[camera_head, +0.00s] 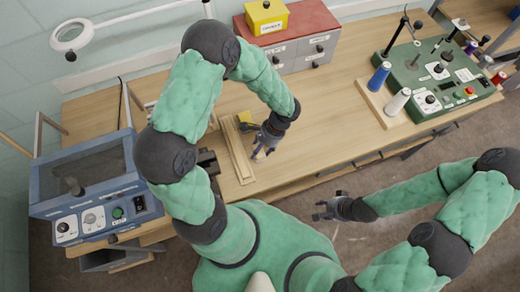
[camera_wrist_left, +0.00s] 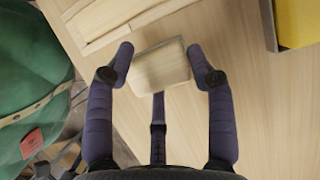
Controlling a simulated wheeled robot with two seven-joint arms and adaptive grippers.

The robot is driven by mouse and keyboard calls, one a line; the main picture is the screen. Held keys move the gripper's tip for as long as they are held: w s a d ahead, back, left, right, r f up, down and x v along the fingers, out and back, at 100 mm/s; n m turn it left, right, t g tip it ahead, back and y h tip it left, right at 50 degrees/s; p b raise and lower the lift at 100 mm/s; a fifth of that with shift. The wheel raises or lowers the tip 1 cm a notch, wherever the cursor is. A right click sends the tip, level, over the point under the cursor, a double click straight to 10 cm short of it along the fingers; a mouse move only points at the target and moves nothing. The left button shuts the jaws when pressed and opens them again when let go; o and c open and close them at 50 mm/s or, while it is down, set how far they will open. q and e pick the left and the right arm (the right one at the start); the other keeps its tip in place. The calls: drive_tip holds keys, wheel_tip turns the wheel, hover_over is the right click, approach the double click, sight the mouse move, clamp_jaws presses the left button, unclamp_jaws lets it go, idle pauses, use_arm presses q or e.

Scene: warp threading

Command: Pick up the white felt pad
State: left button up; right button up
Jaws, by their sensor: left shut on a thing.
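The white felt pad (camera_wrist_left: 162,66) shows in the left wrist view as a small pale, cream-looking block between the two fingers of my left gripper (camera_wrist_left: 165,66). The fingers touch or nearly touch its left and right sides, and the gripper is shut on it. In the head view my left gripper (camera_head: 261,154) is low over the front part of the wooden table, and the pad is a tiny pale patch at its fingertips. The picture does not show clearly whether the pad is clear of the table. My right gripper (camera_head: 322,209) is open and empty, in front of the table edge.
A long wooden tray (camera_head: 236,152) lies just left of my left gripper. A blue-grey machine (camera_head: 88,190) stands at left; spools (camera_head: 379,77) and a green machine (camera_head: 440,80) stand at right. The table's middle right (camera_head: 330,110) is clear.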

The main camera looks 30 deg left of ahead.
use_arm(q)
drive_tip(key=s+d+r+p, duration=0.1)
drive_tip(key=s+d+r, duration=0.1)
drive_tip(key=r, duration=0.5)
drive_tip(key=shift+s+d, duration=0.3)
drive_tip(key=shift+s, duration=0.5)
drive_tip(key=s+d+r, duration=0.1)
drive_tip(key=s, duration=0.1)
drive_tip(key=s+d+r, duration=0.1)
drive_tip(key=s+d, duration=0.1)
drive_tip(key=s+d+r, duration=0.1)
drive_tip(key=s, duration=0.1)
drive_tip(key=shift+s+d+r+p, duration=0.3)
drive_tip(key=shift+s+p, duration=0.1)
drive_tip(key=shift+s+d+r, duration=0.3)
drive_tip(key=shift+s+d, duration=0.1)
drive_tip(key=shift+s, duration=0.2)
drive_tip(key=o, duration=0.4)
drive_tip(key=c, duration=0.4)
